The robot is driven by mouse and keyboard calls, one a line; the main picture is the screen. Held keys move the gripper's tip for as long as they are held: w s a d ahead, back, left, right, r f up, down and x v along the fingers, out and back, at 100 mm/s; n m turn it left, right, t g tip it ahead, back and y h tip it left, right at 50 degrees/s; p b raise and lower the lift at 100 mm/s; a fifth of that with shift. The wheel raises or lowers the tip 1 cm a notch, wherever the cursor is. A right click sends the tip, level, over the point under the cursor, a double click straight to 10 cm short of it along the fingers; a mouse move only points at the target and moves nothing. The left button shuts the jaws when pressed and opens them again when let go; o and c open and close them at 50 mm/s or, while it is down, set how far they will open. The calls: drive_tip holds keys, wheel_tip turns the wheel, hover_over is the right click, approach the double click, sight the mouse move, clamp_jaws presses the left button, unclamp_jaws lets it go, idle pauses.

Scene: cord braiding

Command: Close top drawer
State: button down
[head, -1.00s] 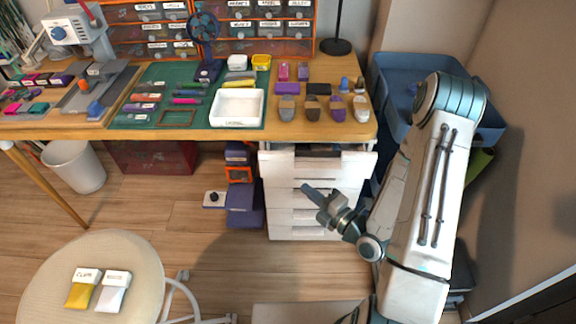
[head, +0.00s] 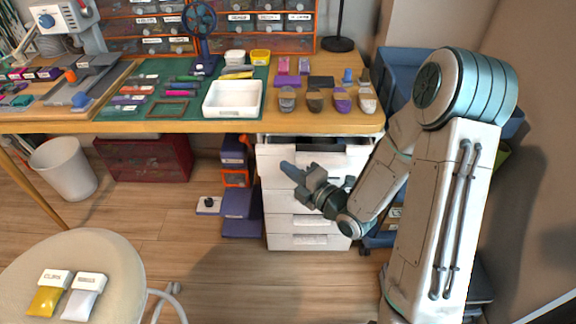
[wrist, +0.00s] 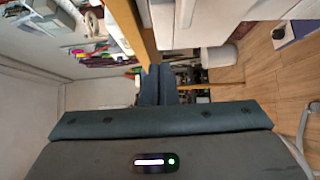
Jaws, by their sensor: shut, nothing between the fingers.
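The white drawer unit (head: 298,224) stands under the right end of the workbench in the head view. Its top drawer (head: 312,161) is pulled out a little, and dark contents show in the gap below the bench edge. My gripper (head: 288,170) is in front of the unit, at about the height of the upper drawers, pointing left and slightly up. Its fingers are together and hold nothing. In the wrist view the closed fingers (wrist: 158,86) show at the centre. I cannot tell whether they touch the drawer front.
The wooden workbench (head: 180,127) overhangs the unit, with a white tray (head: 232,99) on it. Blue bins (head: 392,65) stand behind my arm at the right. Purple boxes (head: 240,205) sit on the floor left of the unit. A round stool (head: 110,260) is at the front left.

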sight(277, 150)
drive_tip(key=shift+w+a, duration=0.2)
drive_tip(key=shift+w, duration=2.1)
drive_tip(key=shift+b, duration=0.3)
